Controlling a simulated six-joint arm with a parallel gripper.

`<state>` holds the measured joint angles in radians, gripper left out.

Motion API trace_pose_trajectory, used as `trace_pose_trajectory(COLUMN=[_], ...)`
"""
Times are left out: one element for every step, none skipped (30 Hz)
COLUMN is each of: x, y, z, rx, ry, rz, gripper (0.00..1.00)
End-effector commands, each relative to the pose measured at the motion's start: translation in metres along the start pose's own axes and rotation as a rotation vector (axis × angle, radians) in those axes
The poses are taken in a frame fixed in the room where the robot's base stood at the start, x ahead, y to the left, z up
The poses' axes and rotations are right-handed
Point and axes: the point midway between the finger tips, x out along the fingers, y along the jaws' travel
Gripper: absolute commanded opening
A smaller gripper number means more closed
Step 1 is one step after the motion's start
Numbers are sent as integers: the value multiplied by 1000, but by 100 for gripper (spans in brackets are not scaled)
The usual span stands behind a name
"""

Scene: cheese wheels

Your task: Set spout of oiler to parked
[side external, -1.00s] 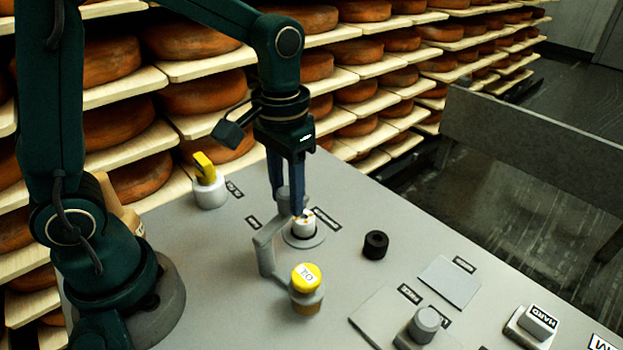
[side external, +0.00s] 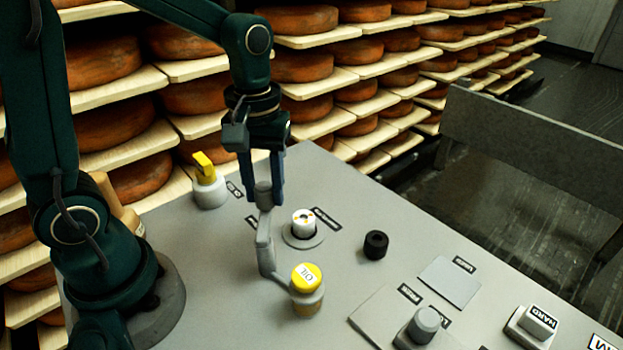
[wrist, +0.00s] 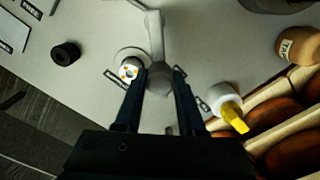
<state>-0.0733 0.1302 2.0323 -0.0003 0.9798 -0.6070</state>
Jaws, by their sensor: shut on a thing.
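The oiler (side external: 306,296) has a yellow cap marked OIL and stands on the grey panel (side external: 365,275). Its grey spout (side external: 264,238) rises from a pivot behind it and ends in a round grey knob; the spout also shows in the wrist view (wrist: 154,35). My gripper (side external: 263,196) is shut on the knob (wrist: 160,80), its fingers either side. The spout end is left of the white cup with yellow marks (side external: 303,224) and apart from it. Small labels lie near the cup and behind the spout; the latter is partly hidden and I cannot read it.
A white knob with a yellow lever (side external: 206,182) stands at the back left. A black ring (side external: 376,245) is right of the cup. A grey knob (side external: 423,325) and a block switch (side external: 532,324) are at the front right. Shelves of cheese wheels (side external: 200,95) line the back.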

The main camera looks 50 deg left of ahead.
Motion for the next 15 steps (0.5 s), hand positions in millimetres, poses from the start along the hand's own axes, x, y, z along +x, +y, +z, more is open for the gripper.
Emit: trace_pose_trajectory(x=[0, 0, 0, 0, 0, 0, 0, 0, 0, 0, 0, 0, 0, 0, 0], y=[-3, -4, -7, -8, -10, -12, -14, -15, -17, -18, -20, -22, -23, -24, -25], z=[0, 0, 1, 2, 2, 3, 4, 4, 5, 6, 7, 8, 9, 10, 11], rx=[-49, -77, -115, -144, -173, -211, -238, -265, -301, -328, -355, -389, -413, -437, -468], ry=[2, 3, 3, 3, 3, 3, 3, 3, 3, 3, 3, 3, 3, 3, 3], rz=[2, 3, 3, 3, 3, 3, 3, 3, 3, 3, 3, 3, 3, 2, 2], gripper=[0, 0, 0, 0, 0, 0, 0, 0, 0, 0, 0, 0, 0, 0, 0])
